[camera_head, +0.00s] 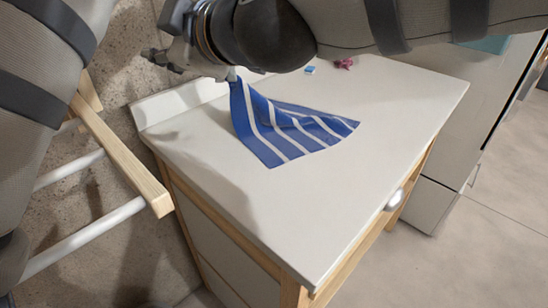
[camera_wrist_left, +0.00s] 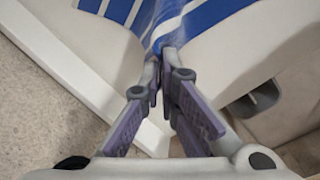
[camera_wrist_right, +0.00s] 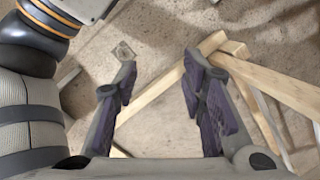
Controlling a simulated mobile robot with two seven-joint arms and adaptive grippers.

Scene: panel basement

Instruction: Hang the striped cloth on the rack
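The blue cloth with white stripes (camera_head: 285,128) lies partly spread on the white cabinet top, its upper left corner raised. My left gripper (camera_head: 232,74) is shut on that corner; the cloth shows between its fingertips in the left wrist view (camera_wrist_left: 165,50). In the head view this gripper is mostly hidden by an arm. The rack (camera_head: 120,150), pale wood with white rods, stands left of the cabinet, partly hidden by my arm. Its wooden bars show in the right wrist view (camera_wrist_right: 265,80). My right gripper (camera_head: 158,58) is open and empty, left of the cloth, above the floor near the rack.
The white cabinet top (camera_head: 330,220) is clear in front of the cloth. A small blue-and-white block (camera_head: 310,70) and a pink object (camera_head: 344,63) lie at its back. A grey appliance (camera_head: 450,150) stands to the right.

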